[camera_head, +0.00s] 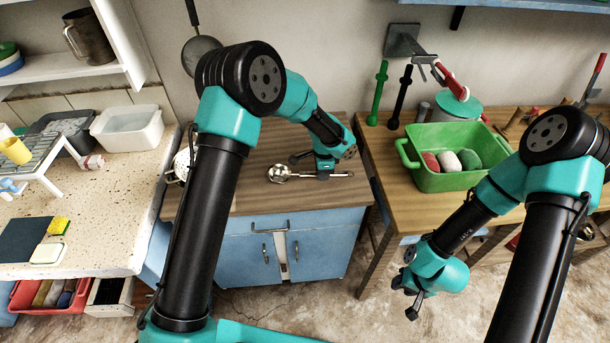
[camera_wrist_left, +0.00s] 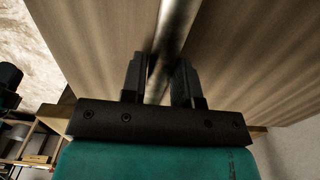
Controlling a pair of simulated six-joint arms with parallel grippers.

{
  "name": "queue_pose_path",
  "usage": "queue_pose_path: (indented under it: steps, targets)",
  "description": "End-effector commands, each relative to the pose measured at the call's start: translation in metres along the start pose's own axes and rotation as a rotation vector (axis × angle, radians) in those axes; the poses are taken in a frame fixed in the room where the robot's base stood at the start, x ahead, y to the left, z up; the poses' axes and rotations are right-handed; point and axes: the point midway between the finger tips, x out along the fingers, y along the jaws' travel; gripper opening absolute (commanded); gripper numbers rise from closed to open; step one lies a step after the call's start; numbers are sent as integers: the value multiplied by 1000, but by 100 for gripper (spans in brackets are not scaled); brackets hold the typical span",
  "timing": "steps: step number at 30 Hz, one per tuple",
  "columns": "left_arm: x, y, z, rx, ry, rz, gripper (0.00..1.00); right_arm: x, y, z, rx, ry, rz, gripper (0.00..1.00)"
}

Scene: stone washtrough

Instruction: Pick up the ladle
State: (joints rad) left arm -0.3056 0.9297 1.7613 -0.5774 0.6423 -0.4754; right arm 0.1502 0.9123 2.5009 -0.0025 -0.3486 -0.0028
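The ladle (camera_head: 279,173) is metal and lies on the wooden top of the blue cabinet, its round bowl to the left and its thin handle running right. My left gripper (camera_head: 324,173) is down at the handle. In the left wrist view the handle (camera_wrist_left: 176,22) passes between the two black fingers of my left gripper (camera_wrist_left: 161,80). The fingers stand apart on either side of it, and I see no clear grip. Part of the handle is hidden behind the gripper in the head view. My right gripper (camera_head: 408,298) hangs low at the right, fingers apart and empty, away from the ladle.
A green crate (camera_head: 455,183) with several coloured rounded items stands on the right table. A speckled counter (camera_head: 110,205) is further left. The cabinet top (camera_head: 262,200) around the ladle is mostly clear.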

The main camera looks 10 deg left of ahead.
Motion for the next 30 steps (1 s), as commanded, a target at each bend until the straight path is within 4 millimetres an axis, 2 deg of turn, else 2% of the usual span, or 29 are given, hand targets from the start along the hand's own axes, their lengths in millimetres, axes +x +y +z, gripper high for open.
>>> queue_pose_path:
  steps: [1,9,20,30]
  targets:
    - [0,0,0,0,0,0,23,0,0,0,0,0,0,38]
    - [0,0,0,0,0,0,0,0,0,0,0,0,0,38]
    - [-3,0,0,0,0,-1,0,0,0,0,0,0,0,38]
    - [-37,0,-1,1,2,-3,0,0,0,0,0,0,0,38]
